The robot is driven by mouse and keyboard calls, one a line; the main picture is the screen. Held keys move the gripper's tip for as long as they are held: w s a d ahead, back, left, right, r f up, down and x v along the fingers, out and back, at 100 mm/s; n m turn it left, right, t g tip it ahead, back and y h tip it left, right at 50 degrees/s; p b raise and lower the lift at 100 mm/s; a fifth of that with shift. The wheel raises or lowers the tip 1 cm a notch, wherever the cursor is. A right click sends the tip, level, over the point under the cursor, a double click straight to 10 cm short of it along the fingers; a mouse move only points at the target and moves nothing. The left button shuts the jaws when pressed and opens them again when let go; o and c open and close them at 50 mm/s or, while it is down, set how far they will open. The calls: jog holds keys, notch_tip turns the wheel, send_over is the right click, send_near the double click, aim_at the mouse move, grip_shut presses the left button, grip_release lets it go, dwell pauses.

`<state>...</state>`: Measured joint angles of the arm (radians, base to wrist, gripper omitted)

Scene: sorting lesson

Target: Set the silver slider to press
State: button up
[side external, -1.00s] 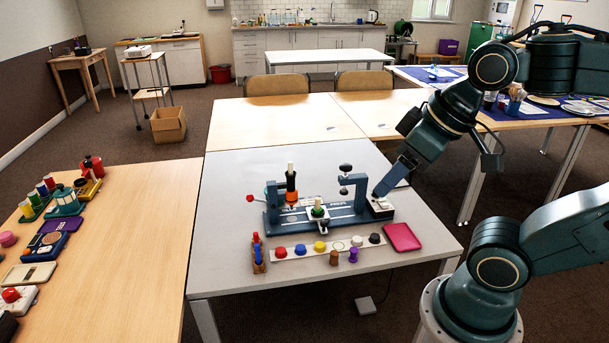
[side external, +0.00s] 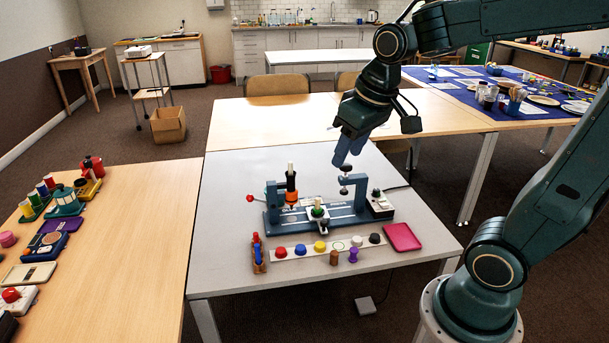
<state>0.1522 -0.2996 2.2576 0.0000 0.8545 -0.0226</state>
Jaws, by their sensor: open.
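The silver slider (side external: 318,213) sits near the middle of the blue fixture's rail (side external: 340,219), between two upright stations, with a green-topped piece on it. A glue station with a dark and orange nozzle (side external: 291,185) stands to its left. The press (side external: 359,190), with a dark knob on top, stands to its right. My gripper (side external: 350,162) points down and is close to the top of the press in the picture; I cannot tell whether they touch. It appears empty. The fingertips are small and partly overlap the press knob.
A white switch box (side external: 380,206) stands right of the press. In front are a strip of coloured caps (side external: 297,250), small pegs (side external: 353,255) and a pink tray (side external: 403,237). A red-ended lever (side external: 251,198) sticks out at left. The grey table's left side is clear.

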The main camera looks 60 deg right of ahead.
jog(key=w+d+f+m+g, duration=0.2)
jog(key=w+d+f, duration=0.55)
jog(key=w, duration=0.25)
jog(key=m+g, duration=0.1)
jog(key=g, duration=0.1)
send_over(324, 221)
notch_tip(324, 221, down, 13)
jog(key=shift+r+y, duration=0.1)
jog(key=shift+y, duration=0.2)
notch_tip(324, 221, down, 14)
jog(key=shift+r, duration=0.1)
grip_shut()
